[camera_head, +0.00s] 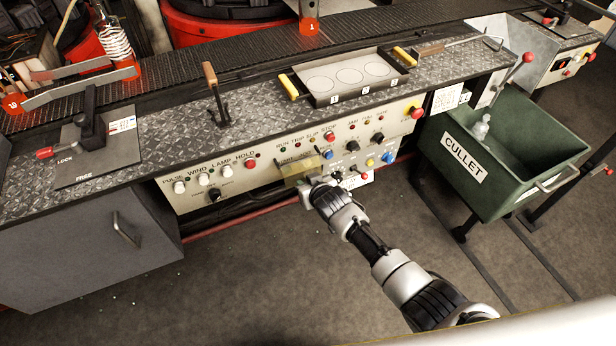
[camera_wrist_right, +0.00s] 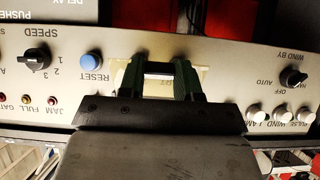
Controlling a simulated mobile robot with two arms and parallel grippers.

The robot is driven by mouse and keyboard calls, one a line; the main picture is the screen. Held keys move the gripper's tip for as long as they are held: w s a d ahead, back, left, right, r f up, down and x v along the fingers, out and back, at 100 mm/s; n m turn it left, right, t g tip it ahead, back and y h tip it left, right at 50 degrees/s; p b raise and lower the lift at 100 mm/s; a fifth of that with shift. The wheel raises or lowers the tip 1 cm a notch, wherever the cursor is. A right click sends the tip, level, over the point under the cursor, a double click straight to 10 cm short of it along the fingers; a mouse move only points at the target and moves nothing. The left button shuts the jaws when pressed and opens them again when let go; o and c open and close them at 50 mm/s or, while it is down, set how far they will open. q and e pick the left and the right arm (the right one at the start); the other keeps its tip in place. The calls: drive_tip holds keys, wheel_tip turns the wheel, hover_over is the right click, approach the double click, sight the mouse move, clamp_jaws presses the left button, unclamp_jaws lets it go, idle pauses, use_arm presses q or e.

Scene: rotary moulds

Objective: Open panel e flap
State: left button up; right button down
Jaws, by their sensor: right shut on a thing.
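The control panel front (camera_head: 215,178) runs along the bench edge, with labelled knobs, lamps and buttons. A small yellowish flap (camera_head: 292,167) sits in its middle, left of a blue button (camera_head: 327,154). My right gripper (camera_head: 306,184) is at the flap, shut on it. In the right wrist view, upside down, the gripper's dark fingers (camera_wrist_right: 160,78) stand a little apart around a pale part of the flap. Yellowish flap edges (camera_wrist_right: 203,76) show beside them. The fingers hide much of the flap, and I cannot tell how far it is swung. My left gripper is not in view.
A green CULLET bin (camera_head: 520,190) stands right of the panel, and a grey cabinet (camera_head: 85,245) stands left. A white tray with circles (camera_head: 350,78) and an upright lever (camera_head: 212,90) are on the bench top. The floor in front is clear.

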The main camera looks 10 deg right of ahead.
drive_tip(key=shift+r, duration=0.1)
idle(0.5)
drive_tip(key=c, duration=0.8)
unclamp_jaws()
drive_tip(key=shift+o, duration=0.2)
drive_tip(key=shift+s, duration=0.1)
drive_tip(key=p+v, duration=0.2)
drive_tip(key=v, duration=0.8)
drive_tip(key=shift+s+r, duration=0.2)
drive_tip(key=shift+r, duration=0.15)
drive_tip(key=shift+d, duration=0.1)
